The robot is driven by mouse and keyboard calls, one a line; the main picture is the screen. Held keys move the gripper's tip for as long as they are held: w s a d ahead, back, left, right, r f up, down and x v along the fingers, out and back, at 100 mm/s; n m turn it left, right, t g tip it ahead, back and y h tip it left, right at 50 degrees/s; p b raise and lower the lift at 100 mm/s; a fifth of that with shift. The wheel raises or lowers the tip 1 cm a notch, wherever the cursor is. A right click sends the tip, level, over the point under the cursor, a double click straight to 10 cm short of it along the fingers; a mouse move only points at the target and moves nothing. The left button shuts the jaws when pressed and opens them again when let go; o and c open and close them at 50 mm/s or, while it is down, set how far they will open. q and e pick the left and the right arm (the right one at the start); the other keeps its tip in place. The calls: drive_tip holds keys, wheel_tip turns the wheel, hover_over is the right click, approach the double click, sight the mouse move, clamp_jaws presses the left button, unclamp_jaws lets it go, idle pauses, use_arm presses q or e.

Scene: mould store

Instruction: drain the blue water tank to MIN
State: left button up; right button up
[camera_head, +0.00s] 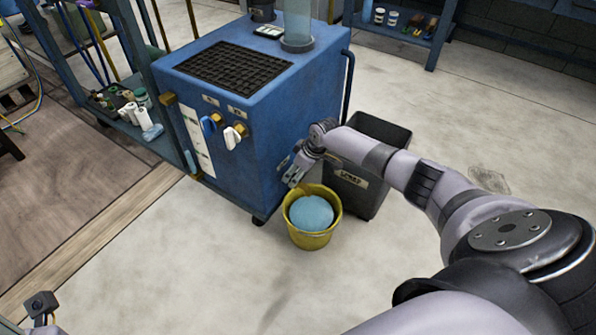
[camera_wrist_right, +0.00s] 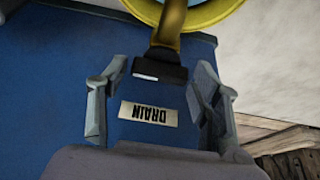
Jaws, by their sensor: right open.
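The blue water tank (camera_head: 262,130) stands on castors in the head view. A white level strip (camera_head: 197,145) runs down its left face; its marks are too small to read. My right gripper (camera_head: 297,174) is low at the tank's right face. In the right wrist view the open fingers (camera_wrist_right: 158,78) are on either side of the DRAIN label (camera_wrist_right: 148,113) and the black drain tap handle (camera_wrist_right: 158,72), with no clear contact. A brass spout (camera_wrist_right: 170,25) leads toward the bucket. Part of my left gripper (camera_head: 40,305) shows at lower left.
A yellow bucket (camera_head: 310,241) holding pale blue liquid stands under the drain; a dark bin (camera_head: 367,200) is beside it. A blue tap (camera_head: 208,123) and a white tap (camera_head: 232,137) are on the tank. A shelf trolley (camera_head: 140,140) stands left. Floor in front is clear.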

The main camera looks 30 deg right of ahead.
drive_tip(key=shift+r, duration=0.1)
drive_tip(key=v, duration=1.1)
drive_tip(key=shift+s+r, duration=0.25)
drive_tip(key=shift+r, duration=0.05)
